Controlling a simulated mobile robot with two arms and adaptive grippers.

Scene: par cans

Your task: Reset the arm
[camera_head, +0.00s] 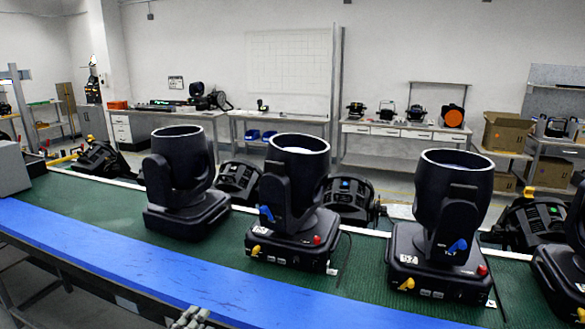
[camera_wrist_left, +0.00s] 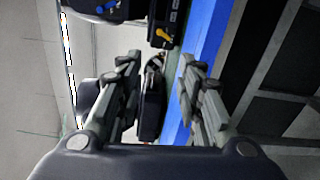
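Several black par cans stand upright on the green bench top: one left (camera_head: 180,180), one in the middle (camera_head: 293,200) and one right (camera_head: 440,222). Another is cut off at the right edge. A grey gripper tip (camera_head: 190,318), apparently my left, shows at the bottom edge of the head view, in front of the blue edge. In the left wrist view my left gripper (camera_wrist_left: 158,65) has its two fingers spread apart, with nothing held between them. A black fixture base with a yellow knob (camera_wrist_left: 164,35) shows beyond the fingertips. My right gripper is not in view.
A blue strip (camera_head: 150,265) runs along the bench's near edge. More black fixtures lie behind the upright ones (camera_head: 238,180). A grey box (camera_head: 12,168) stands at the left end. Workbenches (camera_head: 400,131) and cardboard boxes (camera_head: 505,132) line the far wall.

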